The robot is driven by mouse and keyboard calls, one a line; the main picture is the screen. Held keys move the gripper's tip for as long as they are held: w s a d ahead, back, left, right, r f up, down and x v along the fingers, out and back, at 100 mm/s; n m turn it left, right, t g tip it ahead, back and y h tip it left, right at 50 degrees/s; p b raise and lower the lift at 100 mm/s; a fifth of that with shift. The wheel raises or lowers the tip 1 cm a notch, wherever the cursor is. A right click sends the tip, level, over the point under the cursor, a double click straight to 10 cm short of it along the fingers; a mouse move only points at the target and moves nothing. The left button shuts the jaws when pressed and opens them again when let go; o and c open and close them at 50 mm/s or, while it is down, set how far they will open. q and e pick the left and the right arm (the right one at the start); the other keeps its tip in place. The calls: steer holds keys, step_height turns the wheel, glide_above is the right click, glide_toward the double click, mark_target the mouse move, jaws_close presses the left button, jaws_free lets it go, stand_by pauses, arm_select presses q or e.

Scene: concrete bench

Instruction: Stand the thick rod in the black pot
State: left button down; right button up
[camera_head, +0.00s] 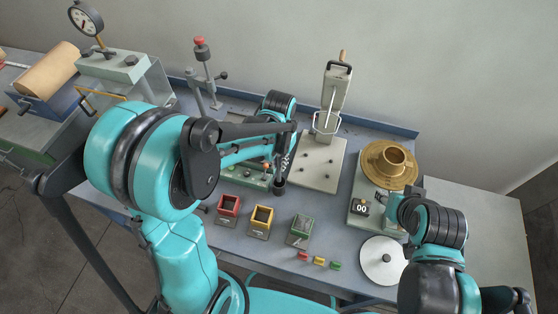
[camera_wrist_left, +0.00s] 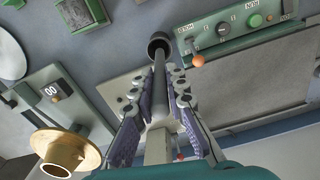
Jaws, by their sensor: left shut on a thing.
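My left gripper (camera_wrist_left: 157,92) is shut on the thick rod (camera_wrist_left: 160,68), a plain grey bar, in the left wrist view. The rod runs out from between the purple-padded fingers. Its far end meets the mouth of the black pot (camera_wrist_left: 153,43), a small dark round cup; whether it is inside or just above cannot be told. In the head view the pot (camera_head: 279,188) is a small dark shape below my left wrist, beside the green panel. My left arm hides most of the grip there.
The green control panel (camera_wrist_left: 231,38) with an orange knob (camera_wrist_left: 197,61) stands close beside the pot. Red (camera_head: 228,205), yellow (camera_head: 262,217) and green (camera_head: 301,228) boxes stand in front. A brass flanged piece (camera_head: 371,160) sits on a scale to the right, and a lever stand (camera_head: 318,165) rises behind.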

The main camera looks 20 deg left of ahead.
arm_select(q)
steer(key=shift+f+b, duration=1.75)
steer(key=shift+f, duration=0.6)
steer(key=c, duration=1.5)
jaws_free()
steer(key=shift+o, duration=0.2)
steer(key=shift+r, duration=0.15)
step_height(320, 180, up, 12)
steer(key=shift+f, duration=0.1)
steer(key=s+a+f+n+t+b, duration=0.2)
steer(key=s+a+f+t+b, duration=0.1)
steer(key=s+t, duration=0.4)
steer(key=shift+s+a+b, duration=0.55)
steer(key=shift+s+a, duration=0.3)
steer(key=shift+s, duration=0.85)
